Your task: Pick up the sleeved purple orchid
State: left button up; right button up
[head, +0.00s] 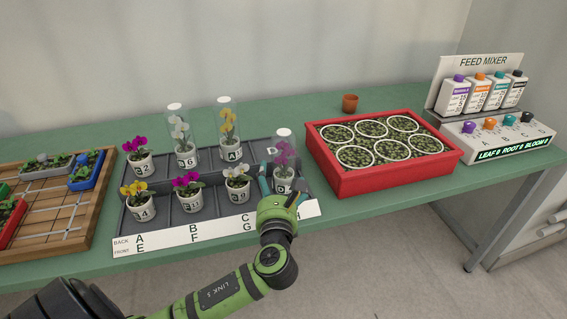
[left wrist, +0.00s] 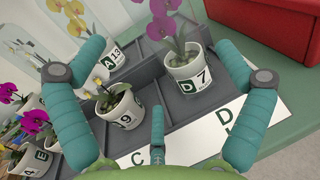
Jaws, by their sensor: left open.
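The sleeved purple orchid (head: 284,153) stands upright in a white pot marked D at the front right of the grey tray, a clear sleeve around its bloom. In the left wrist view its pot (left wrist: 188,72) reads D 7, and purple petals show above it. My left gripper (head: 283,190) is open just in front of this pot and partly covers it. In the left wrist view its teal fingers spread to either side, with the D 7 pot ahead, nearer the right finger. I cannot tell whether any finger touches it. My right gripper is out of view.
A white orchid pot (head: 238,190) marked 19 stands close on the left, near the left finger. Several other potted orchids, two of them sleeved, share the grey tray (head: 210,212). A red planter box (head: 385,180) stands to the right. Bare green bench lies behind the tray.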

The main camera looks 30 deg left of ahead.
aim_at(278, 167)
pick_arm(q)
jog(key=shift+x, duration=1.1)
jog(key=shift+w+a+r+p, duration=0.35)
jog(key=shift+w+r, duration=0.25)
jog(key=shift+w, duration=0.35)
jog(key=x, duration=0.2)
jog(key=shift+w+a+f, duration=0.15)
jog(key=shift+w+f, duration=0.05)
jog(key=shift+w, duration=0.1)
jog(key=shift+w+a, duration=0.15)
jog(key=shift+w, duration=0.05)
jog(key=shift+c, duration=0.8)
jog(key=c, duration=1.4)
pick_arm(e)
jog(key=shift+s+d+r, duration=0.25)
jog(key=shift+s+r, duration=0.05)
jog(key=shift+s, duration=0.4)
